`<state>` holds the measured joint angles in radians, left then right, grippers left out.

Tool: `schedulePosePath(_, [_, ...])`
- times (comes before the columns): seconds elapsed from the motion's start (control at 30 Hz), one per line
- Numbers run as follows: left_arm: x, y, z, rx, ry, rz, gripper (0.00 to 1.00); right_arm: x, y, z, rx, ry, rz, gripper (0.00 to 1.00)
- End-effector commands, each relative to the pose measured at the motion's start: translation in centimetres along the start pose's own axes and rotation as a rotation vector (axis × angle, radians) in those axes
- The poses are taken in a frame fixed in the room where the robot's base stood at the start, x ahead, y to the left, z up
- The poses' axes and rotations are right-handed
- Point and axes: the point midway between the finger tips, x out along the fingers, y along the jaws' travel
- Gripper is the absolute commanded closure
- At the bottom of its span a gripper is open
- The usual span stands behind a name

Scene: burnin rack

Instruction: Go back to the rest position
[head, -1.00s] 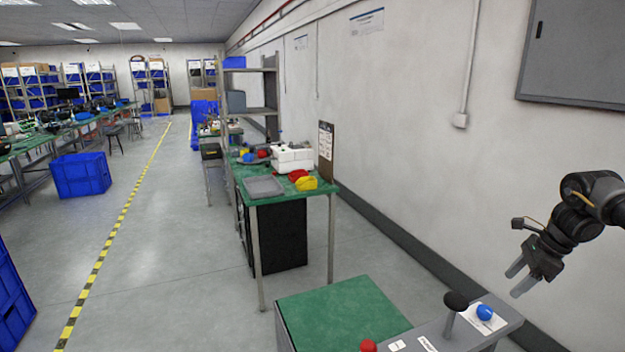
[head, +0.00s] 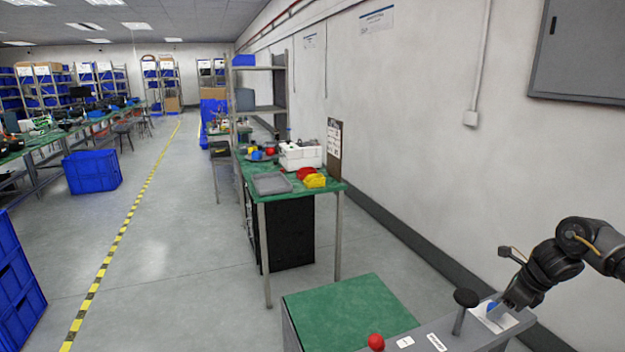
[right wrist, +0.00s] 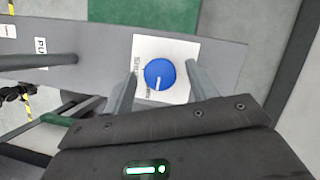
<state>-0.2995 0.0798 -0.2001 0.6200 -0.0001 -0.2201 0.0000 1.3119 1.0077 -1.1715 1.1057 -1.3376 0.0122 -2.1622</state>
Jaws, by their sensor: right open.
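My right gripper (head: 497,309) is low at the right of the head view, over the grey panel (head: 460,336). Its two fingers are open. In the right wrist view the fingers (right wrist: 158,85) stand on either side of a blue knob (right wrist: 160,74) with a white mark, on a white label plate. I cannot tell whether they touch the knob. In the head view the fingers partly cover the knob (head: 490,306). My left gripper is not in view.
The panel also bears a black-topped lever (head: 466,298) and a red button (head: 376,341). A green-topped surface (head: 345,310) adjoins it. A green workbench (head: 262,196) with trays stands beyond. A wall with a grey cabinet (head: 582,50) is at right.

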Motion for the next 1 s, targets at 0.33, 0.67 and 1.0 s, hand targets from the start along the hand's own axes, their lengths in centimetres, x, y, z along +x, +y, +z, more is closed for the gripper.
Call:
schedulePosePath(0.33, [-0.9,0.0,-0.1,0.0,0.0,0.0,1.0,-0.1,0.3,0.1,0.326,0.001,-0.136,0.42])
schedulePosePath(0.67, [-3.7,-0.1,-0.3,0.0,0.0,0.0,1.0,-0.4,0.5,0.4,0.668,0.003,-0.278,0.42])
schedulePosePath(1.0, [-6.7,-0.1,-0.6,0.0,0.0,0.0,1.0,-0.2,0.6,0.5,0.963,0.002,-0.399,0.42])
